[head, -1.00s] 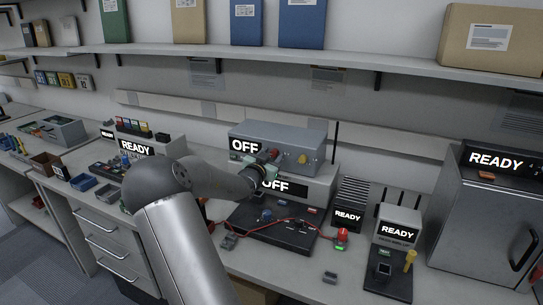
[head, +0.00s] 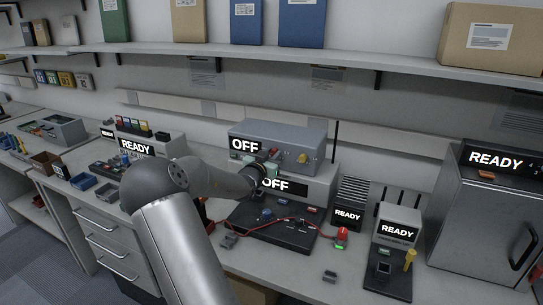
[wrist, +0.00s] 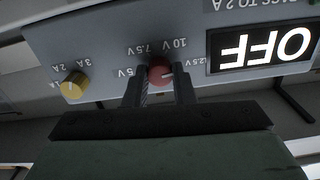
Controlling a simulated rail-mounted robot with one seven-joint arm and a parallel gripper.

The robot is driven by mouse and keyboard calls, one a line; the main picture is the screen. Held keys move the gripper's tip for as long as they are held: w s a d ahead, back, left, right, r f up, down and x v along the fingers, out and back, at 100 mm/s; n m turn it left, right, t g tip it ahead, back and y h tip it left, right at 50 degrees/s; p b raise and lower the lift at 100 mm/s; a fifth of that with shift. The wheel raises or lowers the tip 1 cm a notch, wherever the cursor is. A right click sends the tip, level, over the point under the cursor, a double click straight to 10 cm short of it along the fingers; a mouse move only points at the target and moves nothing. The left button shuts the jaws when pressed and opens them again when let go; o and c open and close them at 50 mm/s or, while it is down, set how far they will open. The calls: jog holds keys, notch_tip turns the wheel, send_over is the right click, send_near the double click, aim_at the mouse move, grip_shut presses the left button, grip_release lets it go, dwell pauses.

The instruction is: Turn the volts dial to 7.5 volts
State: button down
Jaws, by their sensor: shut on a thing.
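The volts dial is a red knob (wrist: 160,74) on the front of the grey power supply (wrist: 115,28), seen upside down in the wrist view. Labels 5V, 7.5V, 10V and 12.5V ring it. A pale mark on the knob appears to point to the picture's right, toward the 12.5V side; its exact setting is hard to read. My gripper (wrist: 160,82) is shut on the knob, one finger on each side. In the head view the supply (head: 305,134) stands at the back of the bench, with my gripper (head: 270,160) at its front; the dial is mostly hidden there.
A yellow amps knob (wrist: 73,85) sits beside the dial, also in the head view (head: 302,158). The supply's display (head: 245,147) reads OFF. A lower unit also reads OFF (head: 278,185). A dark board (head: 280,236) with a red cable lies in front.

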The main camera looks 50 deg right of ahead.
jog(key=n, duration=0.7)
jog(key=shift+p, duration=0.35)
jog(key=n, duration=0.6)
jog(key=shift+f+n+b, duration=0.15)
jog(key=shift+n+b, duration=0.15)
jog(key=shift+b, duration=0.1)
jog(key=n+b, duration=0.1)
jog(key=n, duration=0.3)
jog(key=shift+b, duration=0.3)
jog(key=shift+n+b, duration=0.8)
jog(key=shift+n, duration=1.6)
jog(key=c, duration=1.2)
grip_release()
